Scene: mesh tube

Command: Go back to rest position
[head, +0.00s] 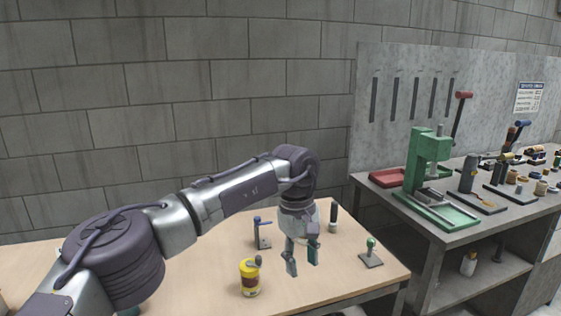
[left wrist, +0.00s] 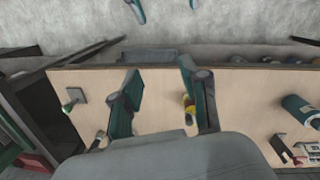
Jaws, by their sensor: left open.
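My left gripper (head: 302,265) hangs fingers-down over the wooden table (head: 335,282) in the head view. Its two fingers are apart with nothing between them. In the left wrist view the open fingers (left wrist: 160,100) show above the table top. A yellow jar (head: 249,280) stands to the left of the gripper, apart from it, and a yellow item also shows near one finger in the left wrist view (left wrist: 189,103). My right gripper does not show in the head view. Two teal pieces at the top edge of the left wrist view are cut off, too little to identify.
A blue-topped tool (head: 263,236) and a dark-handled tool (head: 333,217) stand behind the gripper. A green-knobbed stand (head: 371,254) is to its right. A metal bench with a green press (head: 425,163) stands farther right. The front right table area is clear.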

